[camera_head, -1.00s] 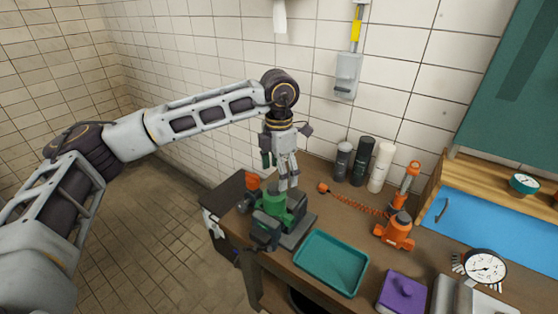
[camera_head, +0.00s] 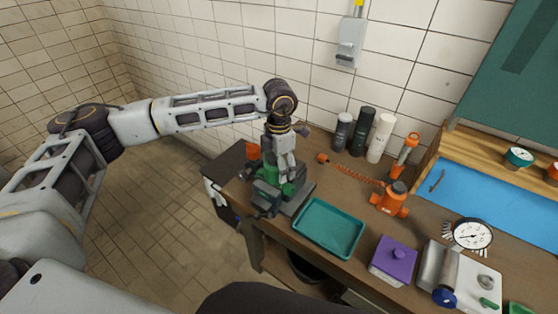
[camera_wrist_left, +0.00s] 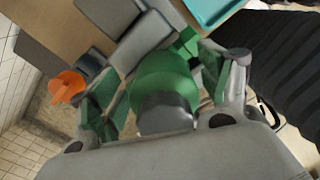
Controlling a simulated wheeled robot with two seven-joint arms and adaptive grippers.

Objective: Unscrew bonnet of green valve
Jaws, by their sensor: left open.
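The green valve (camera_head: 289,188) is held in a grey vise (camera_head: 266,197) at the left end of the workbench. In the wrist view its round green bonnet (camera_wrist_left: 163,82) with a dark grey top (camera_wrist_left: 166,113) lies between the fingers. My left gripper (camera_head: 287,172) points down over the valve and hides much of it in the head view. In the wrist view the left gripper (camera_wrist_left: 160,95) is open, one green-padded finger on each side of the bonnet. Whether the pads touch it I cannot tell. My right gripper is not in view.
A teal tray (camera_head: 328,228) lies right of the vise, with a purple box (camera_head: 394,261) beyond it. An orange valve (camera_head: 390,198), several bottles (camera_head: 361,131) and a dial gauge (camera_head: 472,234) stand on the bench. An orange part (camera_head: 253,151) is behind the vise.

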